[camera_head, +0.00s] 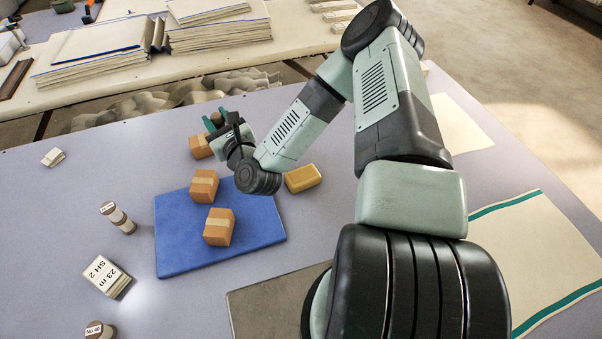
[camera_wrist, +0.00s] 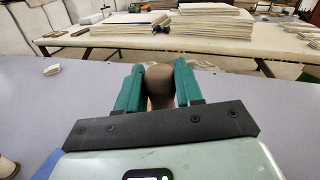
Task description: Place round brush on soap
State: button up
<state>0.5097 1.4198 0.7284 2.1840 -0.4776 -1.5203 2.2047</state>
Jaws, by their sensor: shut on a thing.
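The round brush (camera_wrist: 160,80) shows as a brown, rounded end in the wrist view. My gripper (camera_wrist: 159,88) is shut on it, with a teal finger pressed against each side. In the head view my gripper (camera_head: 214,122) is over the far part of the table, with the brush's brown top (camera_head: 217,118) between its fingers. The brush's lower part is mostly hidden. The soap (camera_head: 303,178), a yellow block, lies on the table to the right of the gripper and nearer the camera. The brush is apart from it.
A cardboard box (camera_head: 200,147) stands just below the gripper in the picture. Spools (camera_head: 118,218) and a labelled stack (camera_head: 107,277) stand at left. Bare table surrounds the soap's far side.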

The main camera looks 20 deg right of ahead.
jog(key=s+d+r+m+h, duration=0.1)
jog(key=s+d, duration=0.5)
jog(key=d, duration=0.3)
jog(key=s+d+r+m+h, duration=0.1)
jog(key=s+d+r, duration=0.1)
jog(key=s+d, duration=0.55)
jog(key=shift+w+d+f, duration=0.2)
jog(key=shift+w+f, duration=0.05)
jog(key=shift+f, duration=1.1)
jog(key=shift+w+d+f, duration=0.15)
jog(key=shift+w+f, duration=0.1)
jog(key=shift+f, duration=1.15)
jog(key=shift+w+d+f, duration=0.2)
jog(key=shift+w+f, duration=0.05)
jog(key=shift+f, duration=1.1)
jog(key=shift+f, duration=0.2)
jog(key=o, duration=1)
jog(key=shift+o, duration=0.2)
jog(key=shift+r, duration=0.25)
jog(key=shift+s+d, duration=0.15)
jog(key=shift+s, duration=0.85)
jog(key=shift+s+d, duration=0.15)
jog(key=shift+s, duration=0.85)
